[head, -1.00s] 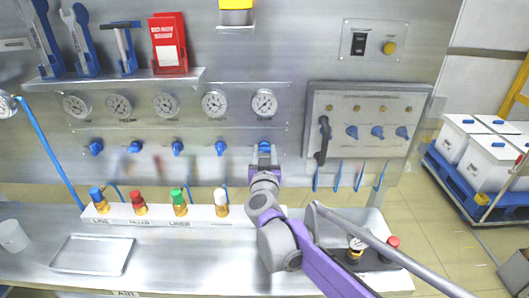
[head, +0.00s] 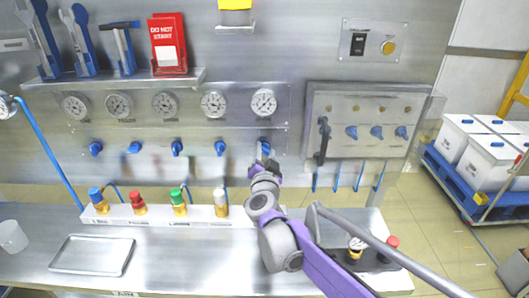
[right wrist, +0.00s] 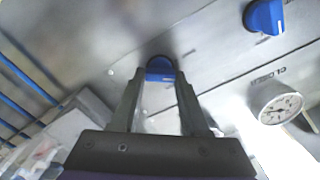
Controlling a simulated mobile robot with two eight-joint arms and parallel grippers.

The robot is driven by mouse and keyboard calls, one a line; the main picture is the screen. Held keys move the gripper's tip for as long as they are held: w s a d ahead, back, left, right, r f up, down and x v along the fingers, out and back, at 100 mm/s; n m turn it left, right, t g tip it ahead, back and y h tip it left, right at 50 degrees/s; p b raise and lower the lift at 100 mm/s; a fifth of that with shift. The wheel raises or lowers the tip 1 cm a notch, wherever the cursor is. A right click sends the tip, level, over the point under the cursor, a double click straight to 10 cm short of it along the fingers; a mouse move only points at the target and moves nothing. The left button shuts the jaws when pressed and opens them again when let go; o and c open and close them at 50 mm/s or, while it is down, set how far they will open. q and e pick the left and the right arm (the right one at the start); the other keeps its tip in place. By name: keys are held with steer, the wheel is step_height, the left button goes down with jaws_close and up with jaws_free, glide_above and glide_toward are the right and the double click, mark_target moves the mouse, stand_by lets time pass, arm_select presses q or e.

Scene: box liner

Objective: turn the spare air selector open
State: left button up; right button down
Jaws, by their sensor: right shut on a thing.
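The blue selector knob (head: 264,145) at the right end of the row sits below the rightmost gauge (head: 264,102); I take it as the spare air selector, though its label is not readable here. My right gripper (head: 264,160) reaches up to it from below. In the right wrist view the two fingers (right wrist: 160,82) are shut on the blue knob (right wrist: 159,66), one on each side. The fingers hide part of the knob, so its exact angle is hard to tell. My left gripper is not in view.
Other blue selector knobs (head: 220,147) line the panel to the left. A control box (head: 360,130) with a dark handle (head: 323,140) stands close on the right. Coloured fittings (head: 179,202) stand on the bench below, near an empty tray (head: 92,255).

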steer(key=m, duration=0.5)
steer(key=shift+f+m, duration=0.1)
steer(key=shift+m, duration=0.2)
steer(key=m+p, duration=0.1)
steer(key=m, duration=0.4)
steer(key=shift+f, duration=0.1)
stand_by(0.3)
steer(key=shift+c, duration=2)
jaws_free()
steer(key=shift+d, duration=0.1)
steer(key=s, duration=1.1)
steer(key=shift+b, duration=0.3)
